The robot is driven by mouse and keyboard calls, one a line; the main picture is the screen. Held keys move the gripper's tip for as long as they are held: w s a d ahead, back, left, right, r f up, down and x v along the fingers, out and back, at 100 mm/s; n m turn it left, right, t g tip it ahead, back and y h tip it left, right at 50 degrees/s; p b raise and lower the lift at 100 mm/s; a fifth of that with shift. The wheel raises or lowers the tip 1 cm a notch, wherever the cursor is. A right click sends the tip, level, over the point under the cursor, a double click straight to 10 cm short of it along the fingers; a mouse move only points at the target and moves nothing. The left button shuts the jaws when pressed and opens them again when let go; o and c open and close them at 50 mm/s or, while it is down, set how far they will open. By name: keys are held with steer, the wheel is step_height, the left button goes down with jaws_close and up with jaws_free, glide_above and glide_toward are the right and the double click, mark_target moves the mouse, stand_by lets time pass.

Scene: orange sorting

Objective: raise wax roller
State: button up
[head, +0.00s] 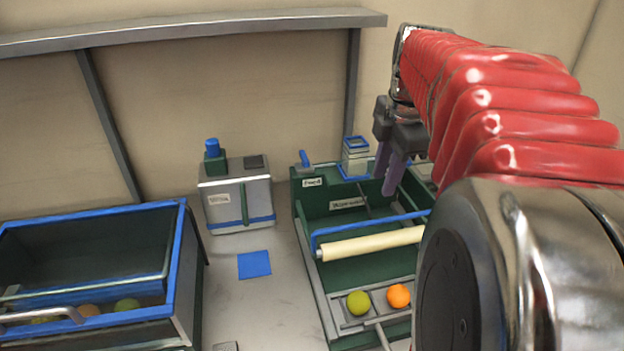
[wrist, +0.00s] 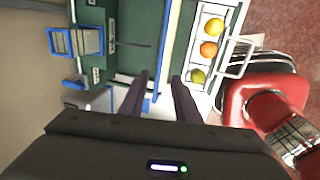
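The wax roller (head: 372,243) is a long cream cylinder lying across the dark green machine (head: 312,262). A blue bar (head: 372,226) runs alongside it, bent down at its left end. In the wrist view the roller (wrist: 190,35) is a pale strip between the blue bar (wrist: 166,45) and the fruit tray. My gripper (head: 386,186) is above the back part of the machine, fingers pointing down and apart, with nothing between them in the head view. In the wrist view the gripper (wrist: 160,77) lines up with the blue bar's end; the height gap is unclear. My arm hides the roller's right end.
A tray (head: 371,317) at the machine's front holds a green fruit (head: 358,302) and an orange (head: 398,295). A blue-rimmed bin (head: 178,262) with fruit stands at left. A grey box (head: 232,200) stands behind. A blue square (head: 254,264) lies on the worktop.

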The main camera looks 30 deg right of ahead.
mark_target(370, 222)
steer(key=f, duration=0.4)
steer(key=w+f, duration=0.1)
steer(key=f, duration=0.4)
steer(key=w+f, duration=0.1)
steer(key=f, duration=0.3)
steer(key=shift+w+d+f, duration=0.25)
steer(key=shift+d+f, duration=0.05)
steer(key=shift+d, duration=0.05)
steer(key=shift+c, duration=0.5)
jaws_close()
steer(key=shift+a, duration=0.1)
